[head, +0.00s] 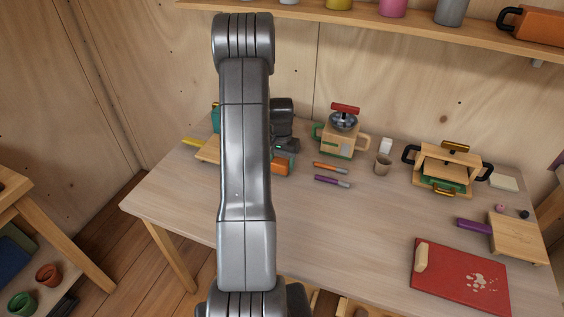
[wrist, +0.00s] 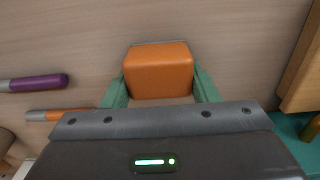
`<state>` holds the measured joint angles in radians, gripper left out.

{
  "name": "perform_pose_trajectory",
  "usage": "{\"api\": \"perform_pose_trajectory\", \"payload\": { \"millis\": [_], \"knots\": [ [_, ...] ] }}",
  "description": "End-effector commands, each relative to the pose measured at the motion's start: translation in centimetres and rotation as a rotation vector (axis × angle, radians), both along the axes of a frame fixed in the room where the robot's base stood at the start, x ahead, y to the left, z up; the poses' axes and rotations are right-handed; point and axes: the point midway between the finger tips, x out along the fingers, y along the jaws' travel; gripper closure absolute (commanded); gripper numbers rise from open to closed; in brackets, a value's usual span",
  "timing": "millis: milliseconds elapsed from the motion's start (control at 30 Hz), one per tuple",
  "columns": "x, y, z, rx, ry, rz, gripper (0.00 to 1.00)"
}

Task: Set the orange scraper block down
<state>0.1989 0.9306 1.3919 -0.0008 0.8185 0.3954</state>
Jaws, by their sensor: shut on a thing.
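The orange scraper block (wrist: 159,70) sits between the two green fingers of my gripper (wrist: 160,88) in the wrist view. The fingers are shut on its left and right sides. A thin greyish edge shows along its far side. In the head view the block (head: 281,169) shows just below my gripper (head: 284,160), over the left part of the wooden table (head: 340,220). My arm hides part of this area. I cannot tell whether the block's underside touches the table.
An orange-handled tool (head: 330,168) and a purple-handled tool (head: 332,181) lie just right of the block. A wooden board (head: 208,151) lies to the left, partly hidden. A wooden machine (head: 342,135) stands behind. The table's front middle is clear; a red board (head: 460,278) lies front right.

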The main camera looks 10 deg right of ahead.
Motion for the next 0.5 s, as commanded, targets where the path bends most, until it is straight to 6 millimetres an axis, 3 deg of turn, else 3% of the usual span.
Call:
{"api": "perform_pose_trajectory", "payload": {
  "millis": [367,400,500],
  "knots": [
    [0.03,-0.01,-0.68,0.0,-0.002,0.0,0.71],
    [0.04,0.0,-0.48,0.0,-0.002,0.0,0.38],
    [0.02,0.0,-0.46,0.0,-0.001,0.0,0.24]
  ]
}}
